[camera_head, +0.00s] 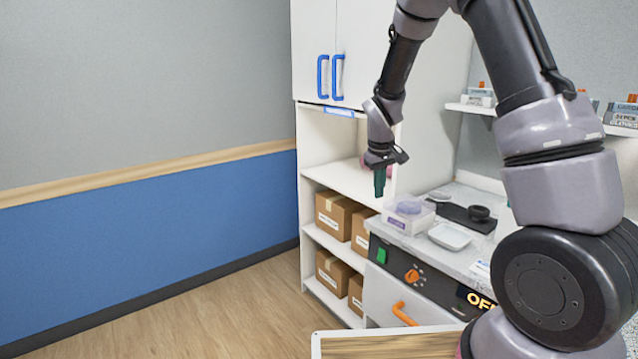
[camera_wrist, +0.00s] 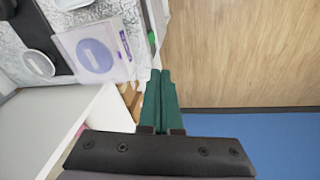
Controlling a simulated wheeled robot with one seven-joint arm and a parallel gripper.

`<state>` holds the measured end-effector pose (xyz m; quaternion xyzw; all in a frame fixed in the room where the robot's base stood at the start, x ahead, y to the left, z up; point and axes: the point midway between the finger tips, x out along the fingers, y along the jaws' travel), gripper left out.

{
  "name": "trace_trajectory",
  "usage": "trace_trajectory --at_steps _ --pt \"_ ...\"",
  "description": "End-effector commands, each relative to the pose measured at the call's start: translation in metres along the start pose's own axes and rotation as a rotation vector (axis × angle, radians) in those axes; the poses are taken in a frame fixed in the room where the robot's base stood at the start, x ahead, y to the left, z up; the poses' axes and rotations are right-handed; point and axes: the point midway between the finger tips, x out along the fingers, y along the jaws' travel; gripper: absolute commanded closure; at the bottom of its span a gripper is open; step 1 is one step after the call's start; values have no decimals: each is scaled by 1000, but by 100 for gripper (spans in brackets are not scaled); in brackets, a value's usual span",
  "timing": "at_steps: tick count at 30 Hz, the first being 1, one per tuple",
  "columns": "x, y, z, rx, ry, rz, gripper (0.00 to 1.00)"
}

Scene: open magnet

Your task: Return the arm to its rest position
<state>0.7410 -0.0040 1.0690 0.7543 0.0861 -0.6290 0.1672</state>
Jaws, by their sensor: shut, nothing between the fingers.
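My gripper (camera_head: 380,182) hangs from my raised arm with its green fingers pointing down, in front of the white shelf unit. In the wrist view its two green fingers (camera_wrist: 160,100) lie together, shut and empty. The fingers are above and to the left of the worktop's near corner and touch nothing that I can see. My arm is bent, rising high at the right of the head view and coming down to the gripper.
The shelf unit (camera_head: 307,200) holds cardboard boxes (camera_head: 335,215). A clear box with a purple-lidded item (camera_head: 408,210), a white dish (camera_head: 450,236) and a black device (camera_head: 470,216) sit on the worktop. An orange handle (camera_head: 404,314) projects below. Open floor (camera_head: 220,315) lies left.

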Motion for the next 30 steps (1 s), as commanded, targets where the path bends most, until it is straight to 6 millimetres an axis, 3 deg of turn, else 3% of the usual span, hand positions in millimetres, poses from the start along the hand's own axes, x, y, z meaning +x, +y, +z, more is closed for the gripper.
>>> trace_trajectory --at_steps 1,6,15,22,27,30 --pt "-27 7 5 52 28 -17 100" --pt "-103 20 33 212 102 -75 100" --pt "-214 27 106 459 236 -167 100" --pt "-272 16 172 619 339 -222 100" --pt "-293 4 210 703 398 -248 100" --pt "-298 -2 223 731 419 -256 100"
